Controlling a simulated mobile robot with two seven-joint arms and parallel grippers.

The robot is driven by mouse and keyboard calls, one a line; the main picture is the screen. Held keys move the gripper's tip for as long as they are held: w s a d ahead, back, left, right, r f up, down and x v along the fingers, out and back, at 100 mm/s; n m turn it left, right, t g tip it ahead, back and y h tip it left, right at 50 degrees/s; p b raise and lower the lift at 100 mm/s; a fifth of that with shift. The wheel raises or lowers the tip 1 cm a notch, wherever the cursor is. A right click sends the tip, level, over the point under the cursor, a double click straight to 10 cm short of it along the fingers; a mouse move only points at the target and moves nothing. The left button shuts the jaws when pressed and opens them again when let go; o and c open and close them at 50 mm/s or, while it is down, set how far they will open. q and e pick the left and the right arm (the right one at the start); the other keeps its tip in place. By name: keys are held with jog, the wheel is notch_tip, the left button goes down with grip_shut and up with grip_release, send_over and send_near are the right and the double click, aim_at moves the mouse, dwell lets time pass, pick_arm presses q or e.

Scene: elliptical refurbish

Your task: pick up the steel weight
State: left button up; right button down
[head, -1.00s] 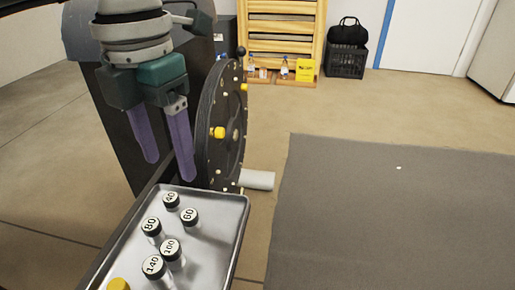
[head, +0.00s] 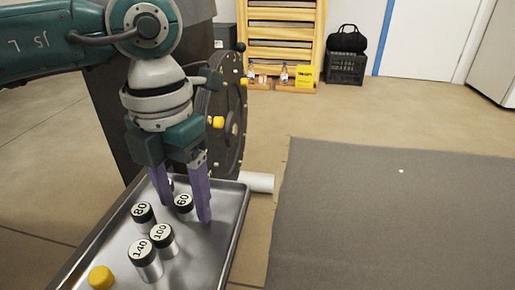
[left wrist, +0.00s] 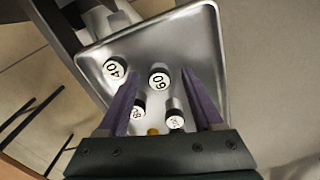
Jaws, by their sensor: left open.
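Several steel weights with black collars and white number tops stand upright on a metal tray (head: 215,240). My left gripper (head: 186,207) is open and points down over the far part of the tray. In the left wrist view the 60 weight (left wrist: 160,79) appears between its purple fingers; I cannot tell any contact. My right gripper is out of view.
A yellow-topped piece (head: 101,277) is at the tray's near left. A dark wheel (head: 228,115) with yellow knobs stands just behind the tray, close to my left arm. A white cylinder (head: 258,182) lies beyond the tray. A grey mat (head: 390,215) covers clear floor at right.

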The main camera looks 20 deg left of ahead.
pick_arm(q)
jog(key=shift+r, duration=0.1)
jog(key=shift+c, duration=0.2)
grip_shut()
dwell(0.4)
